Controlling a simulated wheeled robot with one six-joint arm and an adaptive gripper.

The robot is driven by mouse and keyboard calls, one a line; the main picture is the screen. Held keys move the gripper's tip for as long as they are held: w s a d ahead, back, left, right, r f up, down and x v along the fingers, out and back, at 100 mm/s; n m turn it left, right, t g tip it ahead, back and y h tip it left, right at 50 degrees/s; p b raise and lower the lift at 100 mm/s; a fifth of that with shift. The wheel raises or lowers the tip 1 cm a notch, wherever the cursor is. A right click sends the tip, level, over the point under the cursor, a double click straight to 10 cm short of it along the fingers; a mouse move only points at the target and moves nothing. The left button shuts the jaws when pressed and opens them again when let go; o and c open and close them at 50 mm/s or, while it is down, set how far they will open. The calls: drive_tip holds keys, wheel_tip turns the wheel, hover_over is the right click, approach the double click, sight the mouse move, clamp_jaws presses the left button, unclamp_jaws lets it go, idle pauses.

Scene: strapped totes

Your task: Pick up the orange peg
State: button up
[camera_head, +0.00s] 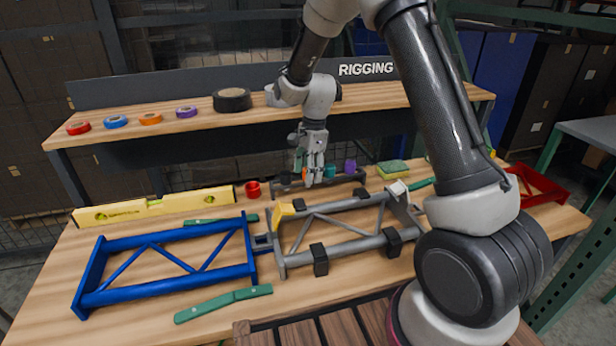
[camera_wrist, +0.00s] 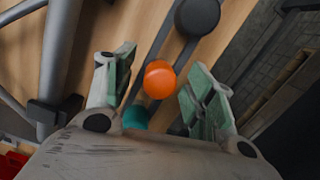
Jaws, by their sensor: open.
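The orange peg (camera_wrist: 160,79) shows as a round orange top between the open fingers of my gripper (camera_wrist: 160,90) in the wrist view. Clear space shows between the peg and each green finger pad. In the head view a sliver of the orange peg (camera_head: 304,174) shows beside my gripper (camera_head: 313,180), which points down over the dark peg rack (camera_head: 347,178). A teal peg (camera_wrist: 135,117) stands close to the orange one, partly hidden by the gripper body. A dark round peg (camera_wrist: 197,16) is farther along the rack.
A purple peg (camera_head: 350,166) stands at the rack's right. A grey truss frame (camera_head: 340,232) and blue truss frame (camera_head: 165,260) lie in front. A shelf (camera_head: 140,132) with tape rolls is behind.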

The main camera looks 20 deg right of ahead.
drive_tip(key=c, duration=1.2)
drive_tip(key=shift+o, duration=0.2)
drive_tip(key=shift+r, duration=0.15)
wheel_tip(320, 180, up, 15)
